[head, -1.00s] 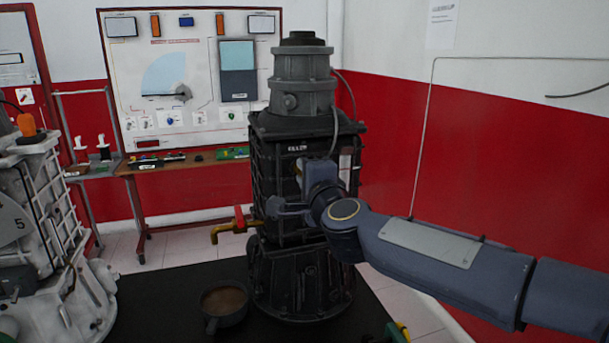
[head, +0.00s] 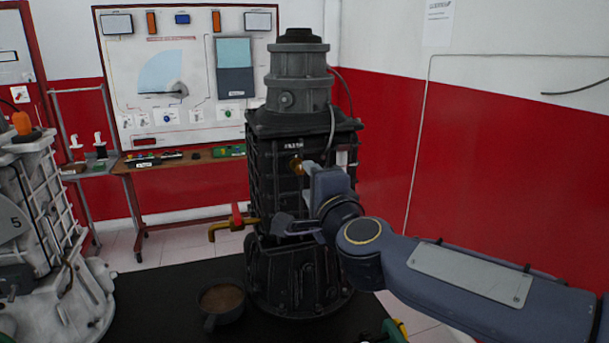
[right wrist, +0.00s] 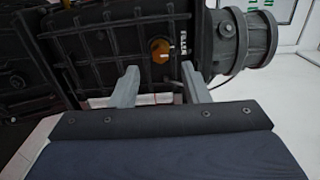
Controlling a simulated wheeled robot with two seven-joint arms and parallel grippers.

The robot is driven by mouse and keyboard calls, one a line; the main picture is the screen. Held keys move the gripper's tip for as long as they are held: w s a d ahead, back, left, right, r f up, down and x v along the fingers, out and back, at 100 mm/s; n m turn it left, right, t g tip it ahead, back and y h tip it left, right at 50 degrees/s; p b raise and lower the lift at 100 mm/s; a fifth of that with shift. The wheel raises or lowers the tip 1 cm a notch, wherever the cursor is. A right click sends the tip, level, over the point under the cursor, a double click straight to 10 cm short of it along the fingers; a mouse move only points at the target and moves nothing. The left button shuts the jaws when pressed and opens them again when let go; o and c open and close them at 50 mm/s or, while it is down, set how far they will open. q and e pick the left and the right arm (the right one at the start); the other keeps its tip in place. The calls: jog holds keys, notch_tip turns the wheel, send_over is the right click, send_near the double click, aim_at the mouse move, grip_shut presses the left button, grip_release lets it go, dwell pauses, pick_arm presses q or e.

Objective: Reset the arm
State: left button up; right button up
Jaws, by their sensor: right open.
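My right gripper (head: 299,197) is open and empty in front of the black engine trainer (head: 300,265), which stands upright on the dark table. In the right wrist view its two grey fingers (right wrist: 160,88) point at the ribbed engine body (right wrist: 110,50), apart from each other with nothing between them. A brass plug (head: 296,165) sits on the engine face near the word FILLER, above the gripper; it also shows in the right wrist view (right wrist: 161,50). A brass tap with a red handle (head: 237,217) sticks out from the engine's left side. My left gripper is not in view.
A dark cup of brown liquid (head: 221,300) stands on the black table (head: 160,290) left of the engine's base. A white engine trainer (head: 45,240) stands at the far left. A wooden bench (head: 185,163) and a panel board (head: 190,75) are behind.

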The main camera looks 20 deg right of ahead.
jog(key=shift+s, duration=1)
jog(key=s+d+f+n+g+y+p, duration=0.1)
jog(key=s+f+n+g+p, duration=0.2)
jog(key=s, duration=1)
jog(key=s+d+f+n+g+y+p, duration=0.2)
jog(key=s+f+n+g+p, duration=0.1)
jog(key=s+f+n+g, duration=0.6)
jog(key=s+f+n, duration=0.4)
jog(key=f, duration=0.4)
jog(key=shift+s+d+f, duration=0.15)
jog(key=shift+s+d, duration=0.05)
jog(key=shift+d, duration=0.05)
